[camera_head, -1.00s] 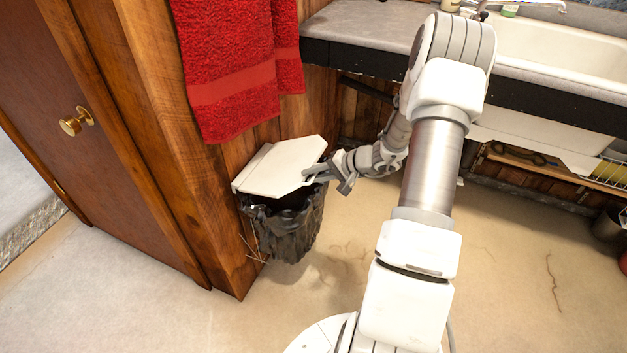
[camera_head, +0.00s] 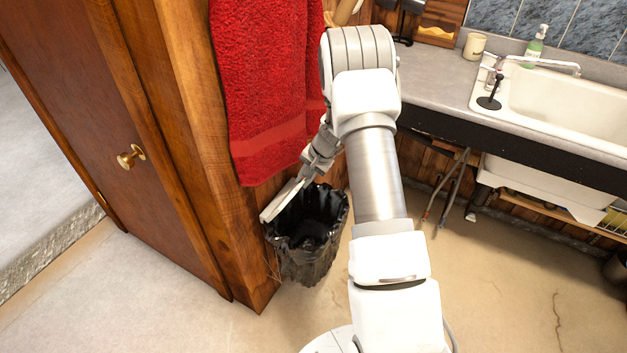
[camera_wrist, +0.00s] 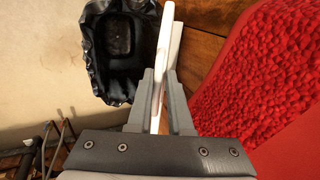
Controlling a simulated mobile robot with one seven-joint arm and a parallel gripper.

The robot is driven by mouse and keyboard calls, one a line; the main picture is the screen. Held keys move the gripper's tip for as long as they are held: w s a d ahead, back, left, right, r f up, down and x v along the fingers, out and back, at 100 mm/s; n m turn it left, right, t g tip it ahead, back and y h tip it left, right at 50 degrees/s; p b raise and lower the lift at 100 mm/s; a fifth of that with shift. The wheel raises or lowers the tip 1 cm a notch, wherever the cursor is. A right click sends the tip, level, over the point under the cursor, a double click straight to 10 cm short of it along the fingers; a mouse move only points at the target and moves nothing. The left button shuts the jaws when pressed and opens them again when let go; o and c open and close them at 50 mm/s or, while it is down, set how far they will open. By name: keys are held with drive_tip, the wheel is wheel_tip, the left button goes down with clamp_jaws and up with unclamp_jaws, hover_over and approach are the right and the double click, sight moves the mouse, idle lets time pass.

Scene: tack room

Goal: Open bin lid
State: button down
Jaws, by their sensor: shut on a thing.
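The bin (camera_head: 308,262) is lined with a black bag and stands on the floor against the wooden wall; its mouth is uncovered and I see into it. The white lid (camera_head: 283,199) is tilted up steeply on the bin's left side, near the wall. My gripper (camera_head: 306,176) is at the lid's upper edge. In the wrist view, my gripper (camera_wrist: 161,100) is shut on the lid (camera_wrist: 164,50), which shows edge-on between the fingers. The open black bin (camera_wrist: 121,45) lies to the left of the lid there.
A red towel (camera_head: 265,90) hangs just above and beside my gripper, and also fills the right of the wrist view (camera_wrist: 270,80). A wooden door with a brass knob (camera_head: 130,157) is on the left. A counter with a sink (camera_head: 565,105) is on the right. The floor in front is clear.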

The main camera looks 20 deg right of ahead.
drive_tip(key=shift+w+a+r+p, duration=0.2)
drive_tip(key=shift+w+a+r, duration=0.25)
drive_tip(key=shift+w, duration=0.25)
drive_tip(key=shift+w+a+r+p, duration=0.2)
drive_tip(key=shift+w+a+r, duration=0.1)
drive_tip(key=shift+w+a, duration=0.3)
drive_tip(key=c, duration=1)
unclamp_jaws()
drive_tip(key=shift+w, duration=0.1)
drive_tip(key=shift+o, duration=0.2)
drive_tip(key=v, duration=1.7)
drive_tip(key=shift+d, duration=0.2)
drive_tip(key=shift+r, duration=0.15)
